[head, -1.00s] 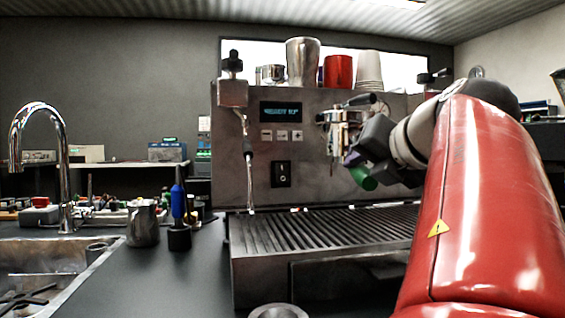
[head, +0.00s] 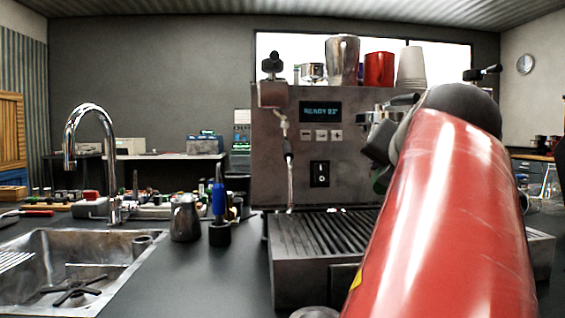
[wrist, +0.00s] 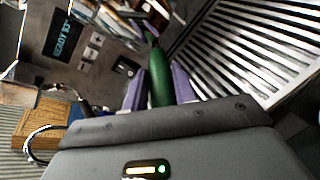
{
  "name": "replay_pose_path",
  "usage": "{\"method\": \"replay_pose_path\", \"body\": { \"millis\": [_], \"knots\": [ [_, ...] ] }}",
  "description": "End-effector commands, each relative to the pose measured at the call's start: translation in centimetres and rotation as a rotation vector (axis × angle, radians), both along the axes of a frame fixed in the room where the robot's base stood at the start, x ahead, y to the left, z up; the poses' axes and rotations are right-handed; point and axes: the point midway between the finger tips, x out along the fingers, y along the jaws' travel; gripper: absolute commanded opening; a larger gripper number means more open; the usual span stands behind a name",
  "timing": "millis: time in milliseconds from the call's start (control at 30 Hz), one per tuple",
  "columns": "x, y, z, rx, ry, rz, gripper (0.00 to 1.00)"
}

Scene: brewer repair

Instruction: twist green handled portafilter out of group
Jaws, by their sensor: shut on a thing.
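The espresso machine (head: 268,165) stands on the counter, its display reading READY. In the wrist view the green handle (wrist: 160,88) of the portafilter lies between the two purple fingers of my gripper (wrist: 158,70), which are shut on it. In the head view my gripper (head: 379,150) is at the chrome group (head: 372,116), mostly hidden behind my red arm. Whether the portafilter is still seated in the group cannot be told.
A slatted drip tray (head: 325,228) lies below the group. A steam wand (head: 290,180) hangs to its left. A metal jug (head: 185,220) and a blue-handled tool (head: 219,200) stand on the counter, left of the machine. A sink (head: 130,268) with a tap (head: 70,140) is further left.

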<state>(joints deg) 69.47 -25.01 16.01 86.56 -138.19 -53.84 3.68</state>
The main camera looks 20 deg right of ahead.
Motion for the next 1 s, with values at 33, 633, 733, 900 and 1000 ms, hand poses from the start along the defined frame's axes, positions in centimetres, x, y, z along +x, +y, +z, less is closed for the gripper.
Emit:
{"method": "replay_pose_path", "body": {
  "millis": [33, 633, 733, 900, 1000],
  "knots": [
    [-0.2, 0.5, 0.1, -0.009, 0.0, -0.028, 0.0],
    [1.1, 2.2, 0.2, -0.011, -0.001, -0.201, 0.0],
    [1.4, 2.3, 0.2, -0.009, -0.003, -0.227, 0.0],
    [1.5, 2.4, 0.2, -0.008, -0.003, -0.24, 0.0],
    [1.5, 2.4, 0.2, -0.008, -0.004, -0.239, 0.0]
  ]
}}
